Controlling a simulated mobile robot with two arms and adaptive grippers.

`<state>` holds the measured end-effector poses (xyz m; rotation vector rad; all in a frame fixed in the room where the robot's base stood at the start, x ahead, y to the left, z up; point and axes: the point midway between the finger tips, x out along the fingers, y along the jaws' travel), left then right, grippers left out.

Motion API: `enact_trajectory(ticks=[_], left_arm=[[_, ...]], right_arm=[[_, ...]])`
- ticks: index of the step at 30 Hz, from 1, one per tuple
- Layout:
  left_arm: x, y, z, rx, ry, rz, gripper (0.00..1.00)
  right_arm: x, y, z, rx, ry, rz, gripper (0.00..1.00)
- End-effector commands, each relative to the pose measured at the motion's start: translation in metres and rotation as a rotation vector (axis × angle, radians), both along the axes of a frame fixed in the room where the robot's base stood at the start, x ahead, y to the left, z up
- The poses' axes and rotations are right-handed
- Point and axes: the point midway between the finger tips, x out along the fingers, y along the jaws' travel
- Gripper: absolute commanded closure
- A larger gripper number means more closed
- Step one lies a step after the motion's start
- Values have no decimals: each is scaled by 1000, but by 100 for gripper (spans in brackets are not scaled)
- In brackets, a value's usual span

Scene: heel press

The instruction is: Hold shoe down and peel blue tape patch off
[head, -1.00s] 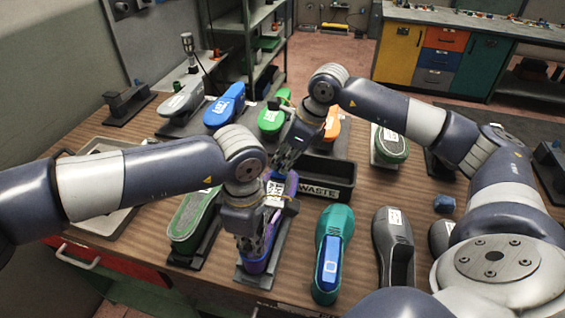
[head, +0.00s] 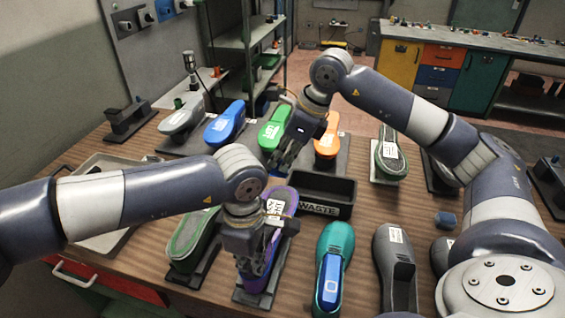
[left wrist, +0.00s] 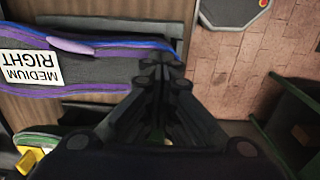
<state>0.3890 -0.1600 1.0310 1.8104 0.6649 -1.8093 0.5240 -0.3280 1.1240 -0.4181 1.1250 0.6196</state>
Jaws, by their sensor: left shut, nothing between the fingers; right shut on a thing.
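The purple shoe (head: 284,228) lies sole up on a dark stand, with a white "MEDIUM RIGHT" label; it also shows in the left wrist view (left wrist: 105,72). My left gripper (head: 256,268) is shut and empty, pointing down at the shoe's near end. In the left wrist view its closed fingertips (left wrist: 158,62) are at that end; exact contact is hard to tell. My right gripper (head: 277,166) is shut just above and beyond the shoe's far end, on what seems to be the blue tape patch, mostly hidden by the fingers. No blue patch shows on the visible sole.
A black waste bin (head: 325,210) stands right of the shoe's far end. A green shoe (head: 190,238) is close on the left, a teal shoe (head: 334,250) on the right. Several more shoes on stands fill the back row. A grey tray (head: 78,205) is at left.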

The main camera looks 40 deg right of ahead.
Motion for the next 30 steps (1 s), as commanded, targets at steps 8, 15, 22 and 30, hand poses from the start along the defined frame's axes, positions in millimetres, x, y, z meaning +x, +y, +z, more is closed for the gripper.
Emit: enact_trajectory(ticks=[8,15,22,30], left_arm=[[-4,2,-6,10,11,-4,100],[-3,2,12,9,8,-3,100],[-1,1,38,5,3,-1,100],[-1,1,66,4,2,0,100]], right_arm=[[0,0,0,0,0,0,100],[0,0,5,0,0,0,100],[0,0,11,0,0,0,100],[0,0,19,0,0,0,100]])
